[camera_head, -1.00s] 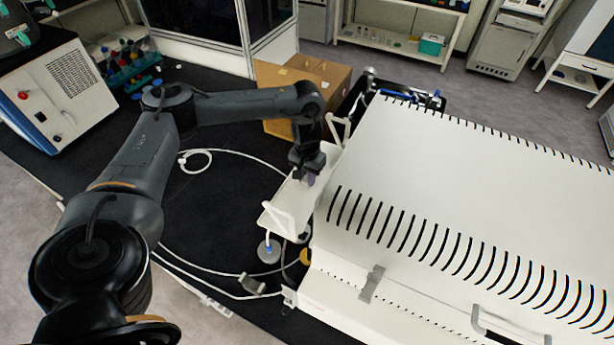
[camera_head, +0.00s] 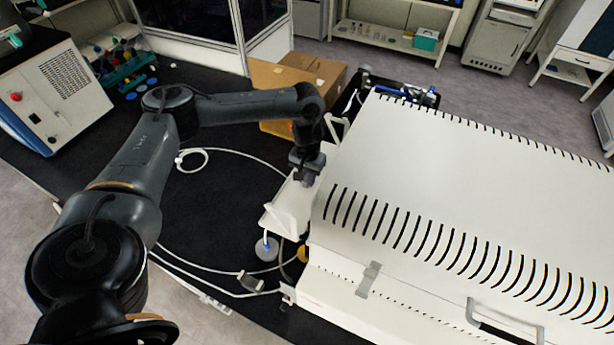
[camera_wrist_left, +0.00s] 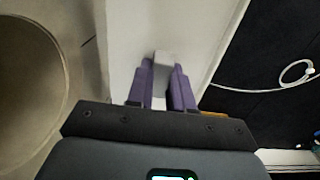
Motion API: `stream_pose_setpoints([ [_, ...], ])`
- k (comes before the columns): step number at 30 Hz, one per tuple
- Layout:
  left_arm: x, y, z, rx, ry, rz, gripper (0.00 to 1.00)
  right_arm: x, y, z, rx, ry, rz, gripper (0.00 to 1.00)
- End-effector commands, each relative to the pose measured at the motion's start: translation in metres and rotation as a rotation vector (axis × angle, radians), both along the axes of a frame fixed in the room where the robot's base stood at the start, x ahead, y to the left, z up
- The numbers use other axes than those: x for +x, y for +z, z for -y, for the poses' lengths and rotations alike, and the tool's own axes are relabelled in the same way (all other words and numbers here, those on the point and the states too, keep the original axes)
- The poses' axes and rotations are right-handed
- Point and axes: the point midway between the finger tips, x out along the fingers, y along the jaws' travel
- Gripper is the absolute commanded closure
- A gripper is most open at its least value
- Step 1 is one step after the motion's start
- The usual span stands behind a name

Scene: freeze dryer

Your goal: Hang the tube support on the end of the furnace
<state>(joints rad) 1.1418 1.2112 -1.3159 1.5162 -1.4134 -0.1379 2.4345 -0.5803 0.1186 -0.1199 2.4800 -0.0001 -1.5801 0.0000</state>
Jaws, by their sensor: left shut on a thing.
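The furnace (camera_head: 470,180) is the large white slotted housing on the right in the head view. The tube support (camera_head: 283,212) is a white plate with upright brackets, held at the furnace's left end. My left gripper (camera_head: 308,180) is shut on its middle. In the left wrist view, the purple fingers of my left gripper (camera_wrist_left: 162,88) pinch a white tab of the tube support (camera_wrist_left: 128,40). A beige round part of the furnace end (camera_wrist_left: 48,90) shows at the left there. Whether the support touches the furnace cannot be told. My right gripper is not in view.
A cardboard box (camera_head: 295,85) stands behind the support. White hose (camera_head: 215,265) loops over the black bench top (camera_head: 200,220). A grey round foot (camera_head: 266,250) sits below the support. A white instrument (camera_head: 55,95) stands at the far left.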

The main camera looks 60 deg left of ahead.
Motion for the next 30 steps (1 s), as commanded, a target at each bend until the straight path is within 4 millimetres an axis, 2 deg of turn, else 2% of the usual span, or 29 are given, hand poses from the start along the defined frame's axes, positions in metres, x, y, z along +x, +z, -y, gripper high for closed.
stream_pose_setpoints([
  [11, 0.002, 0.002, 0.001, -0.001, 0.000, 0.003, 1.00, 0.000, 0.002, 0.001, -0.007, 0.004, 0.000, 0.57],
  [30, 0.011, 0.002, 0.015, -0.001, 0.001, 0.003, 1.00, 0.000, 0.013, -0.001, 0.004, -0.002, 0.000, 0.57],
])
